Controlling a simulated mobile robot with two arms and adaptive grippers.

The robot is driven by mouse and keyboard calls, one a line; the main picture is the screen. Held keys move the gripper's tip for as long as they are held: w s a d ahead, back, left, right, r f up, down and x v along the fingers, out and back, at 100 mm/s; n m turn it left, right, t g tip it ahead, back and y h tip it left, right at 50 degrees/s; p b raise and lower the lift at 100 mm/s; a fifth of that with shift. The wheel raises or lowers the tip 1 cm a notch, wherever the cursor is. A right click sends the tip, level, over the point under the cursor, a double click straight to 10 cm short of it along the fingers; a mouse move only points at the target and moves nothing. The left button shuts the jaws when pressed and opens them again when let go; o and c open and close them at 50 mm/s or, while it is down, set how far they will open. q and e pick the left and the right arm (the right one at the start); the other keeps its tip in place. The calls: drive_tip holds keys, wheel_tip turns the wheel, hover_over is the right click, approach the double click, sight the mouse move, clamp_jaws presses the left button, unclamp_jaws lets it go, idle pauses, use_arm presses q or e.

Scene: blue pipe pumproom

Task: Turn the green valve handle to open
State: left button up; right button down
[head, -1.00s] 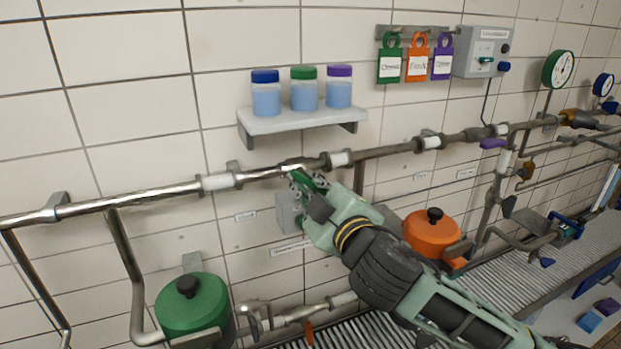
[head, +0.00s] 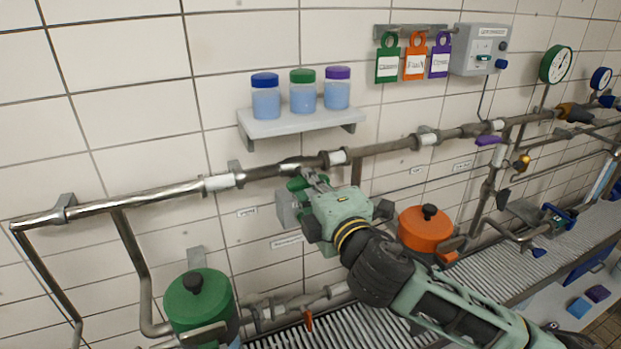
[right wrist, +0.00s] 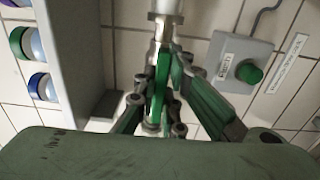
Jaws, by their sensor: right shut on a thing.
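The green valve handle (right wrist: 160,85) shows in the right wrist view, a narrow green lever below the pipe fitting. My right gripper (right wrist: 162,118) has its fingers on both sides of the handle and is shut on it. In the head view the right gripper (head: 310,187) is at the wall pipe (head: 262,172), below the shelf. There the handle is mostly hidden behind the gripper. My left gripper is in neither view.
A shelf (head: 290,126) with several capped jars is just above the pipe. A grey box (right wrist: 240,62) with a green button is close beside the gripper. A green pot (head: 190,310) and an orange pot (head: 425,232) stand below. Coloured tags hang at upper right.

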idle(0.3)
drive_tip(key=c, duration=1.8)
unclamp_jaws()
drive_tip(key=shift+c, duration=0.2)
drive_tip(key=v, duration=1.2)
drive_tip(key=shift+f, duration=0.1)
